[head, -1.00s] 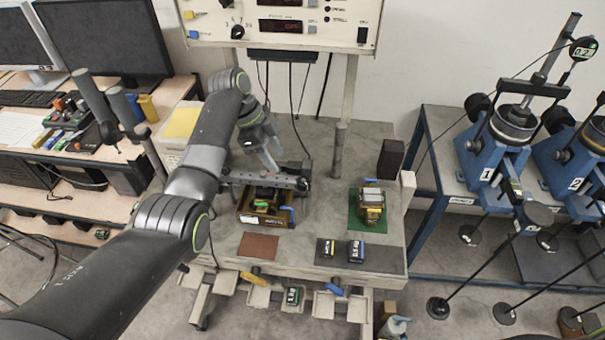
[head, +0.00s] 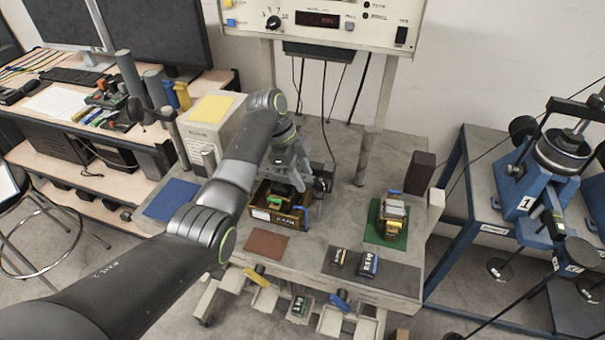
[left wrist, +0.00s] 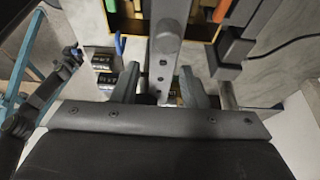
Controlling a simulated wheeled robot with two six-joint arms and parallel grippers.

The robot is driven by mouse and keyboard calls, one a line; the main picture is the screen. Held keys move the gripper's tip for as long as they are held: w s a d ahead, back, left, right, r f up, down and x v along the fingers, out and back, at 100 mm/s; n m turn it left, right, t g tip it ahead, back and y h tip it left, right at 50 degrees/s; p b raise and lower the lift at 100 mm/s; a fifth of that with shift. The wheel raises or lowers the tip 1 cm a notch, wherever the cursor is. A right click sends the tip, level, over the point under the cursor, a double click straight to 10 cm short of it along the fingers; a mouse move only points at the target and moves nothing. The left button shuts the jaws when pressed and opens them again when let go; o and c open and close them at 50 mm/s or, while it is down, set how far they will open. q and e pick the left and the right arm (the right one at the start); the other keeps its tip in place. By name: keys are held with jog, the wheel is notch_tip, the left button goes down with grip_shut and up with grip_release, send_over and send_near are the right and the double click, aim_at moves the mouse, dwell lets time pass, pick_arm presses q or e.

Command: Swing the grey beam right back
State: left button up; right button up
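In the left wrist view the grey beam (left wrist: 168,45), a flat bar with a rounded end and small holes, runs away from my left gripper (left wrist: 160,88). The gripper's two fingers stand apart on either side of the beam's line, and I see gaps beside it. In the head view my left gripper (head: 292,165) is low over the brass-coloured box (head: 262,208), and the arm and gripper hide most of the beam.
A brass block with a silver top (head: 394,215) stands on a green mat (head: 376,232). An upright grey post (head: 365,157) and a dark block (head: 420,172) stand behind. A brown mat (head: 266,243) lies bare in front.

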pick_arm(q)
jog(key=c, duration=0.5)
jog(key=shift+d, duration=0.1)
grip_shut()
pick_arm(e)
jog(key=shift+w+d, duration=0.15)
jog(key=shift+d, duration=0.15)
